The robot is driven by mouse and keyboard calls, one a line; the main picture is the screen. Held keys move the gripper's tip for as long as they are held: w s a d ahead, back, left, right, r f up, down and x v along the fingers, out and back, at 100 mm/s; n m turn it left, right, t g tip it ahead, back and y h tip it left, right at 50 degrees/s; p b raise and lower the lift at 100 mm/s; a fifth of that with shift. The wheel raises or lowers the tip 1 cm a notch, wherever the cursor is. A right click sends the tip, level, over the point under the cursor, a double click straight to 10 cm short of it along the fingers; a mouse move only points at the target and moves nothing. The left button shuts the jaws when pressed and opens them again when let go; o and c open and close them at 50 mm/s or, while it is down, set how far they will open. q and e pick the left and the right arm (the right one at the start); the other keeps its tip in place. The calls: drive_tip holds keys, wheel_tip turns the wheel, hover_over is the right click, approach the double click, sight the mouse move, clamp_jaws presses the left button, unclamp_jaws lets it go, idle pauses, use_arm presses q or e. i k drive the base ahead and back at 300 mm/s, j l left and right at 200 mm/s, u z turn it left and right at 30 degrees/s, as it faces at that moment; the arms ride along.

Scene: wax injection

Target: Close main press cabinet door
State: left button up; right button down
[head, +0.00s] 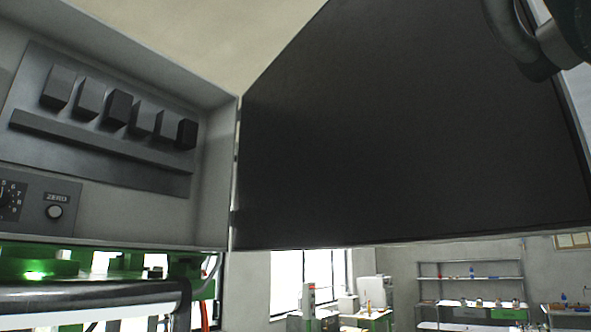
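The main press cabinet door (400,130) is a large dark flat panel. It stands wide open, joined to the right edge of the cabinet (215,190) along a near-vertical hinge line. The open cabinet shows a grey inner panel with a row of dark blocks (118,108). A dark rounded part of my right arm shows at the top right, in front of the door's outer upper part. I cannot tell whether it touches the door. No fingertips of either gripper show, and my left arm is out of view.
Below the cabinet are green press parts (40,265) and a dark horizontal bar (90,295). Far behind the door are windows, a metal shelf (470,280) and benches.

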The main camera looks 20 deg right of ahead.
sight(379, 123)
drive_tip(key=l+u, duration=0.15)
drive_tip(key=l, duration=0.3)
drive_tip(key=l+u, duration=0.15)
drive_tip(key=l, duration=0.25)
drive_tip(key=l+u, duration=0.15)
drive_tip(key=l, duration=0.3)
drive_tip(key=k+l+u, duration=0.15)
drive_tip(key=l, duration=0.25)
drive_tip(key=l+u, duration=0.15)
drive_tip(key=l, duration=0.25)
drive_tip(key=k+l+u, duration=0.15)
drive_tip(key=l, duration=0.25)
drive_tip(key=k+l+u, duration=0.15)
drive_tip(key=l, duration=0.25)
drive_tip(key=k+l+u, duration=0.15)
drive_tip(key=l, duration=0.25)
